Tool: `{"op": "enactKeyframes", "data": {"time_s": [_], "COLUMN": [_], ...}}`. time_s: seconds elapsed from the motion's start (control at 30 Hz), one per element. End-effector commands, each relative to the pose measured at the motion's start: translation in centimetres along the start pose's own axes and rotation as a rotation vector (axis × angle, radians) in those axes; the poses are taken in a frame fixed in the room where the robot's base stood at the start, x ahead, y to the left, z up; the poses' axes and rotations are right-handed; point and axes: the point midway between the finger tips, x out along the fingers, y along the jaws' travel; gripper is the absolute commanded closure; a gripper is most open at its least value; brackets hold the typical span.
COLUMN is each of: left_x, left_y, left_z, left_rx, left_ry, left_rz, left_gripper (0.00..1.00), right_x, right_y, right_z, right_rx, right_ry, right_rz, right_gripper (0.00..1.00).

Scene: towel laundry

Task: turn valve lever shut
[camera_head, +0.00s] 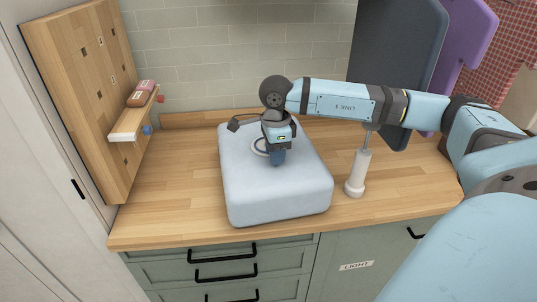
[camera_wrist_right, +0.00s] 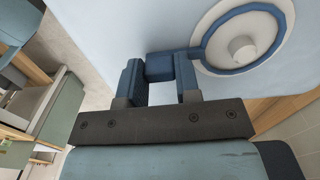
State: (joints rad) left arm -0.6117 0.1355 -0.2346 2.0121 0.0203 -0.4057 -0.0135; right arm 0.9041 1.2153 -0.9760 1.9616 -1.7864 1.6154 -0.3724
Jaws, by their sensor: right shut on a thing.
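The valve is a round white disc with a blue ring (camera_wrist_right: 207,46) and a pale hub (camera_wrist_right: 241,48). It sits on the pale blue block (camera_head: 270,198) on the counter; in the head view part of its ring (camera_head: 258,148) shows behind my gripper. A short blue lever (camera_wrist_right: 159,67) sticks out from the ring. My right gripper (camera_wrist_right: 159,78) has one finger on each side of the lever's end and is shut on it. In the head view this gripper (camera_head: 277,157) points down at the block's top and hides most of the valve. My left gripper is not in view.
A white post (camera_head: 356,175) stands right of the block, close under my right forearm. A wooden board (camera_head: 78,85) with a small shelf (camera_head: 132,119) holding a reddish item (camera_head: 141,93) stands at left. Bare wooden counter (camera_head: 178,175) lies left of the block.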

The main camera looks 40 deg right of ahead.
Motion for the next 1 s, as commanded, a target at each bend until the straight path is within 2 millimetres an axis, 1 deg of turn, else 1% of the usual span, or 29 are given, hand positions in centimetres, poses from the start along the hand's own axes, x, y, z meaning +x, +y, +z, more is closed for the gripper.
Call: {"op": "enactKeyframes", "data": {"time_s": [0.37, 0.4, 0.5, 0.83, 0.93, 1.0], "left_x": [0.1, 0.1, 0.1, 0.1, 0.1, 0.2], "left_y": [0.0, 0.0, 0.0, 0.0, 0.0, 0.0], "left_z": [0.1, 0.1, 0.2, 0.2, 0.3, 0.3], "left_rx": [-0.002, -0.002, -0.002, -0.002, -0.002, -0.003], "left_ry": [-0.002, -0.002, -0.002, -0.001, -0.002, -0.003], "left_rz": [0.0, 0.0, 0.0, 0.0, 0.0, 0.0], "left_gripper": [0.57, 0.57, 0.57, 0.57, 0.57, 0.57], "right_x": [-0.1, -0.1, 0.0, -0.3, -1.3, -2.5], "right_y": [0.0, 0.0, 0.0, 0.0, -0.1, -0.1], "right_z": [-0.1, -0.1, -0.1, -0.1, -0.1, -0.1], "right_rx": [-0.006, -0.006, -0.005, -0.004, -0.004, -0.004], "right_ry": [0.001, 0.001, 0.001, 0.0, -0.001, -0.002], "right_rz": [-0.001, -0.001, -0.001, -0.001, -0.002, -0.004], "right_gripper": [1.0, 0.65, 0.44, 0.44, 0.44, 0.44]}}
